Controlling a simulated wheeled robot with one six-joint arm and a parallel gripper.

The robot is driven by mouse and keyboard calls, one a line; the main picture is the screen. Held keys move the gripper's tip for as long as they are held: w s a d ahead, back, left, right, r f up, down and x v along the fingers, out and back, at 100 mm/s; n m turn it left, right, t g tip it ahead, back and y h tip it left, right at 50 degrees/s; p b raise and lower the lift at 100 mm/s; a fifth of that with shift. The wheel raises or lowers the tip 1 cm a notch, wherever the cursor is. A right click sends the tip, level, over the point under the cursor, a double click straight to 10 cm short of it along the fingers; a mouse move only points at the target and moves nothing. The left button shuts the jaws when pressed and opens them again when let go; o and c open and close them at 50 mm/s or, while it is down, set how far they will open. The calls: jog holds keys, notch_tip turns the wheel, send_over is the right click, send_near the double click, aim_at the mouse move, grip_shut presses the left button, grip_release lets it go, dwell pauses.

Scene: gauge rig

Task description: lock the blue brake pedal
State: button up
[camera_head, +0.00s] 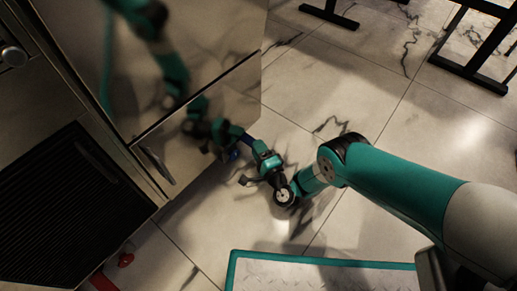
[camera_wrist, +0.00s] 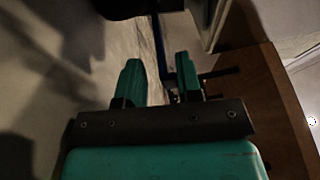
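My gripper (camera_head: 250,165) is low down beside the bottom edge of the glossy cabinet in the head view. In the wrist view my gripper (camera_wrist: 157,64) shows two teal fingers standing apart, with a gap between them. A thin dark blue bar (camera_wrist: 159,42) runs upright just beyond this gap, in line with it. In the head view a small blue part (camera_head: 246,138) shows at the cabinet's lower edge, right by the fingers. I cannot tell whether the fingers touch it. The pedal's full shape and its tilt are hidden or too dark to see.
The glossy cabinet (camera_head: 205,110) with a dark handle (camera_head: 157,165) stands left of my gripper and mirrors my arm. A teal-edged white panel (camera_head: 320,274) lies at the bottom. Black table legs (camera_head: 470,62) stand upper right. Tiled floor between is clear.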

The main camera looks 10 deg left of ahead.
jog(key=shift+s, duration=0.1)
jog(key=shift+s+d+r+p, duration=0.1)
jog(key=shift+s+d+p, duration=0.1)
jog(key=shift+p, duration=0.4)
jog(key=p+v, duration=0.5)
jog(key=shift+s+d, duration=0.1)
jog(key=shift+s, duration=0.05)
jog(key=shift+s+d+f+p, duration=0.2)
jog(key=shift+s+d+p, duration=0.15)
jog(key=shift+s+p, duration=0.25)
jog(key=shift+r, duration=0.1)
